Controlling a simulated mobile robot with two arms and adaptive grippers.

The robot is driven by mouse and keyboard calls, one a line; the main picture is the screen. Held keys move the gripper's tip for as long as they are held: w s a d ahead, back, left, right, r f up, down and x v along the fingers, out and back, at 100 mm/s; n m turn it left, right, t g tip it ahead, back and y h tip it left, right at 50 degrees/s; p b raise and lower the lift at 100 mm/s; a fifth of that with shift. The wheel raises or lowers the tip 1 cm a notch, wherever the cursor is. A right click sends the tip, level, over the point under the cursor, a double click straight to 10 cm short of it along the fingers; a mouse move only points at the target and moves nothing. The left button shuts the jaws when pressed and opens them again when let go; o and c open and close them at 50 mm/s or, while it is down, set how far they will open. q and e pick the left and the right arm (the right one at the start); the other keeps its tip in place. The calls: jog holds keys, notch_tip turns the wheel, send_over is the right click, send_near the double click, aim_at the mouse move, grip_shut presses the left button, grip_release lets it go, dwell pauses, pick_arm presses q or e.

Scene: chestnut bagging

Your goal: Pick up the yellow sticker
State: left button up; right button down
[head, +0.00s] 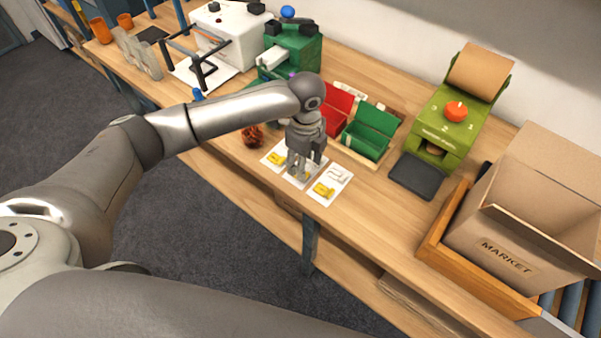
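White sticker sheets (336,193) lie side by side near the front edge of the wooden table. Yellow stickers show on them: one at the left (277,158), one at the front right (324,189), and a bit of yellow (304,175) right beside my fingertips. My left gripper (298,172) points down over the middle sheet, its fingertips at or just above the paper. It hides most of that sheet, and I cannot tell whether it touches a sticker or how far its fingers are apart. My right gripper is out of view.
A red box (337,110) and a green box (369,133) stand behind the sheets. A reddish-brown bundle (252,136) lies to the left. To the right are a green dispenser (437,127), a dark pad (415,175) and an open MARKET carton (507,257). Bare tabletop lies right of the sheets.

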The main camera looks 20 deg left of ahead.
pick_arm(q)
notch_tip(320, 180, down, 4)
jog(key=shift+s+f+p, duration=0.1)
jog(key=shift+s+p, duration=0.05)
jog(key=shift+p, duration=0.15)
jog(key=shift+d, duration=0.1)
jog(key=c, duration=0.7)
